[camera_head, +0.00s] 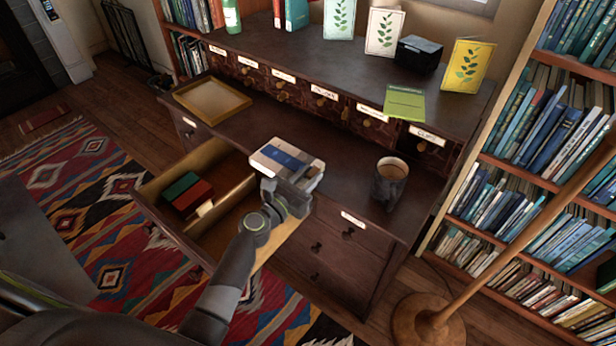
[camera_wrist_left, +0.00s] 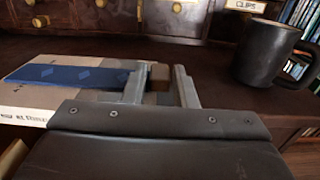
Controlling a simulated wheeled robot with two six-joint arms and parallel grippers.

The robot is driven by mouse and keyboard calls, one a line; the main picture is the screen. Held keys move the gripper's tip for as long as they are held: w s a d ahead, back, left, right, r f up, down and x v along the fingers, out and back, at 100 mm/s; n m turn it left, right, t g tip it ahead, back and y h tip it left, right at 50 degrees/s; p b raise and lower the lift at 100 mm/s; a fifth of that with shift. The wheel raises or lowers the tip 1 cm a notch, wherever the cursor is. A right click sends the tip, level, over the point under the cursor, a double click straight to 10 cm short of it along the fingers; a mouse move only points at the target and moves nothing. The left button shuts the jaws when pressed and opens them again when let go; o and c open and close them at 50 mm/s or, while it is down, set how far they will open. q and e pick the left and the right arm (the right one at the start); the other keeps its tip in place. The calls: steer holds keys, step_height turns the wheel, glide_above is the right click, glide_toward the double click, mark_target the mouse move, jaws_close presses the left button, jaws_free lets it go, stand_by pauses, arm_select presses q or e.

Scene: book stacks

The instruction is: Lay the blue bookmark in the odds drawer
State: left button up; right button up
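The blue bookmark (camera_head: 284,154) lies flat on a pale book or box (camera_head: 268,164) at the desk's front edge. In the left wrist view the bookmark (camera_wrist_left: 70,75) shows pale diamonds, and its right end reaches behind my left finger. My left gripper (camera_head: 299,182) is at the right end of the pale book. In its wrist view the gripper (camera_wrist_left: 162,85) has a gap between its fingers, with something small and brown in or behind the gap. An open drawer (camera_head: 160,184) is below and left of the gripper; its label is hidden. My right gripper is out of view.
The open drawer holds a green and red item (camera_head: 187,192) and a small cream piece (camera_head: 205,208). A dark mug (camera_head: 388,182) stands right of the gripper. A wooden tray (camera_head: 212,99) and a green card (camera_head: 404,102) are farther back. A lamp stands (camera_head: 430,318) at front right.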

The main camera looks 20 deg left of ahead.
arm_select(q)
steer(key=shift+o, duration=1.4)
